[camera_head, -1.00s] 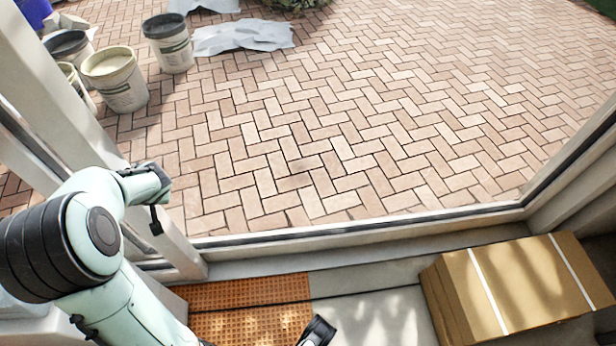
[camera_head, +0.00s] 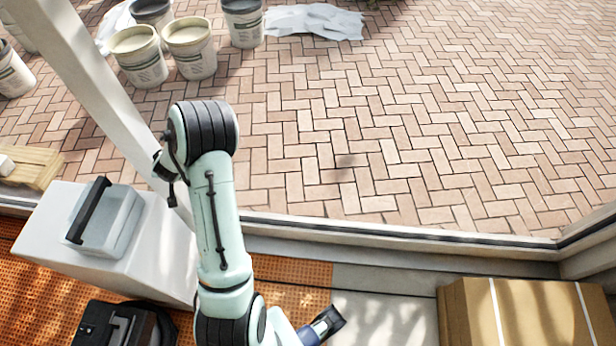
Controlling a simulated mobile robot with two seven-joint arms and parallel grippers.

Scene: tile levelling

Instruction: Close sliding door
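The sliding door shows as a pale upright frame (camera_head: 95,100) slanting down from the upper left; its lower part goes behind my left arm. A wide gap lies between it and the right jamb (camera_head: 592,248), above the bottom track (camera_head: 400,238). My mint and black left arm rises from the bottom edge and bends at its top. My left gripper (camera_head: 166,178), small and dark, is beside the door frame's inner edge, partly hidden by the arm; I cannot tell whether it touches or is open. My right gripper is not in view.
Cardboard boxes (camera_head: 525,312) stand at the lower right. A white cabinet (camera_head: 150,245) with a grey case (camera_head: 105,222) and a black case (camera_head: 120,325) are at the lower left.

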